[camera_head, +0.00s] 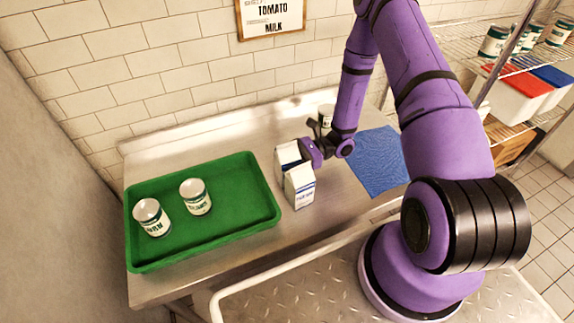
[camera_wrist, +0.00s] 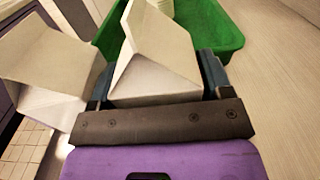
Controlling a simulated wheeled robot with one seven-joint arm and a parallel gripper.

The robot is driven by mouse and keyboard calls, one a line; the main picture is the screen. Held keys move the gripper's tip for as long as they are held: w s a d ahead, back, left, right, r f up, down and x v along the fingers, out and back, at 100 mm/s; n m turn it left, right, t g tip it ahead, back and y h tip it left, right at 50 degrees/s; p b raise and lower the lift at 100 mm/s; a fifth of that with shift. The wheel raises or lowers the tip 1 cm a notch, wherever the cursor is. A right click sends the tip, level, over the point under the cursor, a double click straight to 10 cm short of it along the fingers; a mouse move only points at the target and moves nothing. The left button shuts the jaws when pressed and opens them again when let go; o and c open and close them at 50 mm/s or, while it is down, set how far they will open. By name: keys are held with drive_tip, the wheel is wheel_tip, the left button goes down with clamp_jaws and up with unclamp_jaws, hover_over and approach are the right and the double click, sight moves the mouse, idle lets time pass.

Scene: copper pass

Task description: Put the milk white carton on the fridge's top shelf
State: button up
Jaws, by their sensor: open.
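Two white gable-top cartons stand close together on the steel counter: a back carton (camera_head: 288,154) and a front carton (camera_head: 300,188) with a dark band and small print. I cannot read which is the milk. My gripper (camera_head: 308,152) is at the back carton. In the wrist view, the open jaws (camera_wrist: 157,85) have a finger on each side of that carton's folded top (camera_wrist: 155,50). I cannot tell whether they touch it. The front carton also shows beside the jaws at the left (camera_wrist: 45,75). No fridge is recognisable in view.
A green tray (camera_head: 255,216) with two labelled cans (camera_head: 195,197) (camera_head: 152,217) lies left of the cartons. A blue mat (camera_head: 377,165) lies to the right. Another can (camera_head: 326,115) stands behind my gripper. A wire rack (camera_head: 515,72) with cans and bins stands at the far right.

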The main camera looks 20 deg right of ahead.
drive_tip(key=shift+c, duration=0.2)
drive_tip(key=c, duration=1)
